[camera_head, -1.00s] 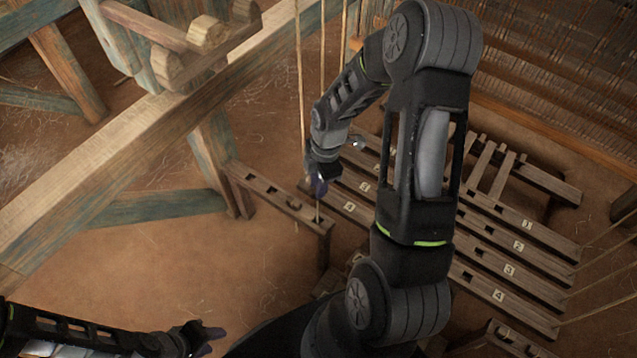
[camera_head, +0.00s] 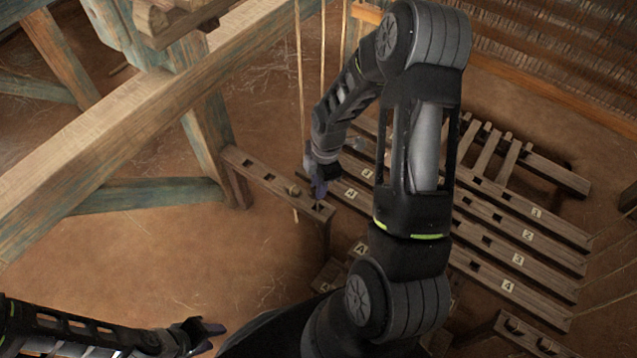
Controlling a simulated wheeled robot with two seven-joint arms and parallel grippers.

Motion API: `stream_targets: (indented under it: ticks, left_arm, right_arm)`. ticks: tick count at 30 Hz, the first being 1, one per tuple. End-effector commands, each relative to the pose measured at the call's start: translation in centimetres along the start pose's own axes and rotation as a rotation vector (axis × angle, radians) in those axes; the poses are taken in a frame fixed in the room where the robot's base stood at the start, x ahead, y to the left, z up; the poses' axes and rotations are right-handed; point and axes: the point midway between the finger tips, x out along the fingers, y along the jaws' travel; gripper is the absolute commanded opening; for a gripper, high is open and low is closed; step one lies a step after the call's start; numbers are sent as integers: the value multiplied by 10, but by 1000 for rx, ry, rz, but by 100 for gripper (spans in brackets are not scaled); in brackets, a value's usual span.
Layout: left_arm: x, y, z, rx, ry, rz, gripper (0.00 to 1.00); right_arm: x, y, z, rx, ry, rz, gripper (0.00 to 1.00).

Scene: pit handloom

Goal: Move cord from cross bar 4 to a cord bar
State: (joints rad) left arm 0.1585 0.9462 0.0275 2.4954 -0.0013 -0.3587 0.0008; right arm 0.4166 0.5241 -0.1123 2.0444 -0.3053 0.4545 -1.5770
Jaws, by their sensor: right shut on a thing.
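My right gripper (camera_head: 316,188) is shut on a thin cord (camera_head: 303,95) that hangs from above. It is low over the near end of a slotted wooden bar (camera_head: 262,176) at left centre. The fingers hide the held part, so I cannot tell whether the cord touches this bar. A light knob (camera_head: 295,190) sits on the bar beside the gripper, with a short piece of cord below it. A cross bar marked 4 (camera_head: 508,286) lies at right; another mark 4 (camera_head: 350,194) shows just right of the gripper. My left gripper (camera_head: 205,332) is open and empty at bottom left.
Parallel slotted bars marked 1 (camera_head: 536,212), 2 (camera_head: 527,235) and 3 (camera_head: 518,260) lie at right, partly hidden by my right arm. More cords (camera_head: 322,60) hang close beside it. A big wooden beam (camera_head: 110,135) crosses upper left. Bare ground (camera_head: 140,260) is free at lower left.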

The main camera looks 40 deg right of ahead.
Motion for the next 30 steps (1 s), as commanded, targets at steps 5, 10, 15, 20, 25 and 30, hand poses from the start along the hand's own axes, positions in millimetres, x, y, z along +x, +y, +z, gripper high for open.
stream_targets:
  ticks: [5,10,15,20,25,30]
  left_arm:
    - [13,-5,0,-1,0,0,36]
    - [22,-9,0,-2,0,0,36]
    - [30,-14,-3,-6,8,-4,36]
    - [38,-20,-6,-10,15,-7,36]
    - [45,-24,-9,-13,20,-10,36]
    - [48,-26,-10,-15,24,-11,36]
  right_arm:
    - [17,0,2,0,0,-1,0]
    - [30,0,3,0,0,0,0]
    - [42,0,5,0,0,1,0]
    - [54,0,6,-1,0,0,0]
    - [65,0,8,-1,0,0,0]
    - [70,0,8,0,0,0,0]
